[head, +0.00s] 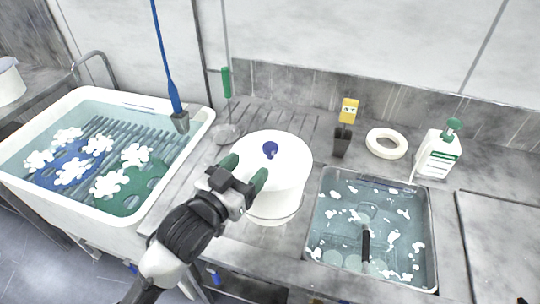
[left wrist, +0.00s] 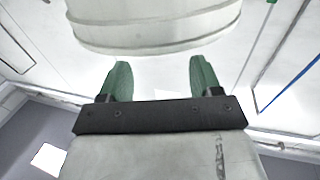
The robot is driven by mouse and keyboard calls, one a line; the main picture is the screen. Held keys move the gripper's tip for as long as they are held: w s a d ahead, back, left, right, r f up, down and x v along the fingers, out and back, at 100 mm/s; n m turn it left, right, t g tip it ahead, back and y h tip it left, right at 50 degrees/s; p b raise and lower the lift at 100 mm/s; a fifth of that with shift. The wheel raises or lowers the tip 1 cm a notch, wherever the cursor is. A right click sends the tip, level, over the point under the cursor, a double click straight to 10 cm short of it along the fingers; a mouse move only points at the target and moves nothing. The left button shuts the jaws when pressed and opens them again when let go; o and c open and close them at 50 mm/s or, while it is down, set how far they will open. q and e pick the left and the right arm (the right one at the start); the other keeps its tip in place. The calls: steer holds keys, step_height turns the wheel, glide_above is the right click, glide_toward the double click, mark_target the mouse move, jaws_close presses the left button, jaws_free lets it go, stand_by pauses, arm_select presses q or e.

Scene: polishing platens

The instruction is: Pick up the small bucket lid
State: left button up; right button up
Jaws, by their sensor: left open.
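The small bucket (head: 272,205) is white and stands upright on the grey counter. Its white lid (head: 288,154) sits on top, with a dark blue knob (head: 270,149) at the middle. My left gripper (head: 246,172) is open, with green fingertips, at the near left side of the lid, short of the knob in the picture. In the left wrist view, a rounded white body with rims (left wrist: 155,28), likely the bucket or its lid, lies beyond the open, empty fingers (left wrist: 160,78). The knob does not show there. My right gripper is not in view.
A white tub (head: 205,122) with water and blue and green platens stands left. A water-filled metal basin (head: 428,235) is right.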

mark_target(266, 151)
arm_select(q)
steer(key=shift+x, duration=1.15)
steer(key=shift+w+d+p, duration=0.4)
steer(key=shift+w, duration=0.1)
steer(key=p+x, duration=0.1)
steer(key=x, duration=0.2)
steer(key=shift+w+d+f, duration=0.1)
steer(key=shift+w+d, duration=0.1)
steer(key=shift+d, duration=0.05)
steer(key=shift+w+d+f, duration=0.1)
steer(key=shift+w+d, duration=0.1)
steer(key=shift+w, duration=0.05)
steer(key=shift+s+a, duration=0.1)
steer(key=shift+c, duration=0.4)
steer(key=c, duration=1)
steer(key=shift+o, duration=0.2)
